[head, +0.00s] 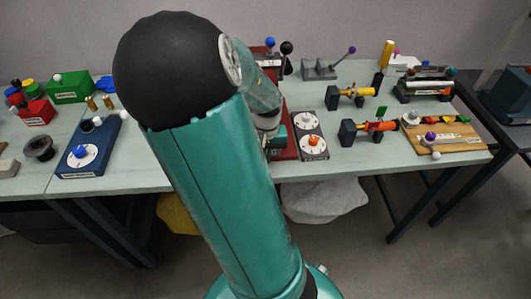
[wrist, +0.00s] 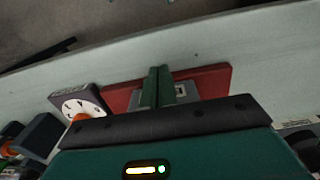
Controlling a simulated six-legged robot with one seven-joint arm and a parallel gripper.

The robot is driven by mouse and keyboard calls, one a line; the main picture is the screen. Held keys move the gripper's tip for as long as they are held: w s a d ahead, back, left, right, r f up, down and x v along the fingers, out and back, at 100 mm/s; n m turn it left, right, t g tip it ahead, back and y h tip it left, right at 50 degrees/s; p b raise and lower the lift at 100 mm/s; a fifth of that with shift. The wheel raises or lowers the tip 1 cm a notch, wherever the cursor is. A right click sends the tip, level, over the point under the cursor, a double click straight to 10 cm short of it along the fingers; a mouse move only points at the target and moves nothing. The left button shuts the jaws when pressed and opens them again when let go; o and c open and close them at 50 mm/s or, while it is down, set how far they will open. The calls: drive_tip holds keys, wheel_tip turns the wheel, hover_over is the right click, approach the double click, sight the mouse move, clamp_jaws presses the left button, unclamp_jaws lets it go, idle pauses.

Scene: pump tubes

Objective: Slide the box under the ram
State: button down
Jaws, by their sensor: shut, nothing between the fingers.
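My gripper (wrist: 158,72) shows in the wrist view with its two green fingers together, nothing between them. They are over a red base plate (wrist: 215,79). A grey piece with a pale face (wrist: 184,91) lies on the plate beside and partly behind the fingers; I cannot tell if it is the box, or whether the fingers touch it. In the head view the red base (head: 287,152) shows only in part, past my arm. The ram cannot be made out; my arm covers most of that spot.
A grey dial box (head: 312,141) with an orange knob stands right of the red base; it also shows in the wrist view (wrist: 77,104). A blue dial box (head: 92,150) is at left. Orange-and-black pumps (head: 372,128) and a wooden board (head: 462,140) stand at right. The bench's front edge is close.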

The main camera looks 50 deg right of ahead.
drive_tip(key=shift+w+d, duration=0.35)
drive_tip(key=shift+w+d, duration=1.3)
drive_tip(key=shift+d, duration=0.2)
drive_tip(key=shift+a, duration=0.1)
